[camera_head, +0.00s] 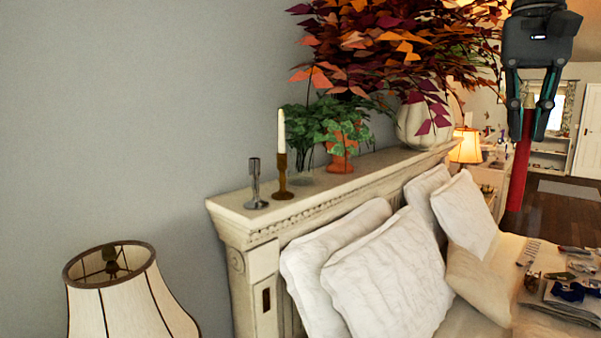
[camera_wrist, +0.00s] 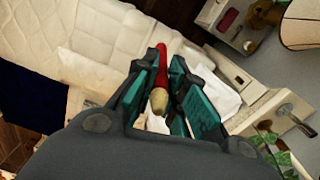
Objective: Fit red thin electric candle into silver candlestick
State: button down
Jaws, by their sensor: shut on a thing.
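The red thin candle (camera_head: 519,170) hangs upright, tip up, from my gripper (camera_head: 531,112) at the upper right of the head view, with its long lower part below the fingers. In the wrist view my gripper (camera_wrist: 172,110) is shut around the candle (camera_wrist: 159,80), whose pale tip points toward the camera. The silver candlestick (camera_head: 256,190) stands upright and empty at the near left end of the headboard ledge. The gripper is far to the right of it in the head view.
Beside the candlestick, a brass holder (camera_head: 284,182) carries a white candle (camera_head: 281,132). A leafy pot (camera_head: 342,150) and a white vase (camera_head: 418,128) with autumn leaves stand farther along the ledge (camera_head: 330,185). Pillows (camera_head: 390,275) lean below. A lamp (camera_head: 118,295) stands at lower left.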

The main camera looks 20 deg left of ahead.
aim_at(254, 172)
jog(key=u, duration=0.75)
jog(key=i, duration=0.45)
jog(key=u, duration=2.15)
jog(key=i, duration=0.25)
jog(key=z, duration=1.7)
